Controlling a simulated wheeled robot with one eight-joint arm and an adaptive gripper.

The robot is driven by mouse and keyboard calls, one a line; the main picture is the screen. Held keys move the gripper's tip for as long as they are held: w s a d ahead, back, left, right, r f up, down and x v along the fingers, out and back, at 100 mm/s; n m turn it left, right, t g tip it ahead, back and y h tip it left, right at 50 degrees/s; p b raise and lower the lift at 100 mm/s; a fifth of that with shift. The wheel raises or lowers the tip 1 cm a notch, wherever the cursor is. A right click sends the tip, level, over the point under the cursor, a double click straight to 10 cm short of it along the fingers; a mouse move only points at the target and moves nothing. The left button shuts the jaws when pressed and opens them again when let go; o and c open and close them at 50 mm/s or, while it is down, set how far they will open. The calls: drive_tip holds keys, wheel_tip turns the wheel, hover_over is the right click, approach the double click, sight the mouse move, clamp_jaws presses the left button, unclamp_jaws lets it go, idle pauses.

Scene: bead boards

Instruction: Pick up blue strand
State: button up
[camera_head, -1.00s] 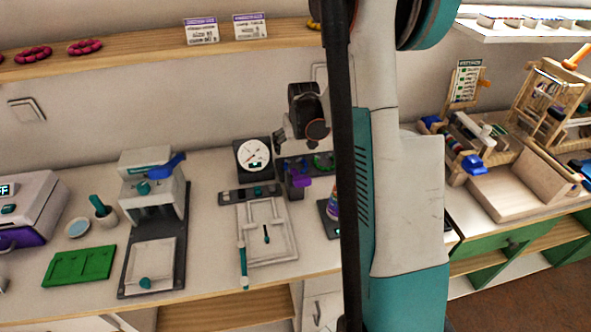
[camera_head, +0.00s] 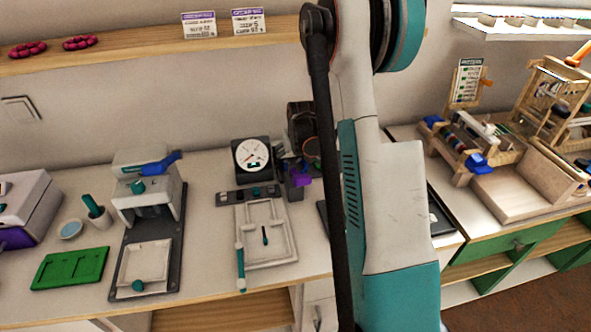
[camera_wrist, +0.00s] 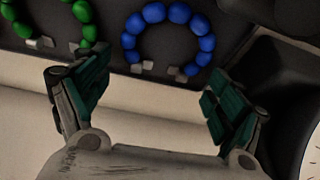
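The blue strand (camera_wrist: 207,43) is an open loop of round blue beads with small pale end pieces, lying on a dark board (camera_wrist: 120,63) in the wrist view. My gripper (camera_wrist: 160,62) is open and empty. Its two teal-padded fingers stand left and right of the strand's near end, and I cannot tell its height above the board. A green bead strand (camera_wrist: 88,12) lies on the same board to the left. In the head view my arm hides the blue strand and the gripper's fingers.
A dial gauge (camera_head: 252,154) stands on the bench left of my wrist, beside a purple-topped dark block (camera_head: 298,178). A white frame (camera_head: 266,252), a press (camera_head: 148,200) and a green tray (camera_head: 70,268) lie further left. A wooden rack (camera_head: 462,150) stands right. A shelf (camera_head: 150,50) runs behind.

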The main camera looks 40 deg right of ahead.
drive_tip(key=c, duration=0.9)
drive_tip(key=shift+c, duration=0.2)
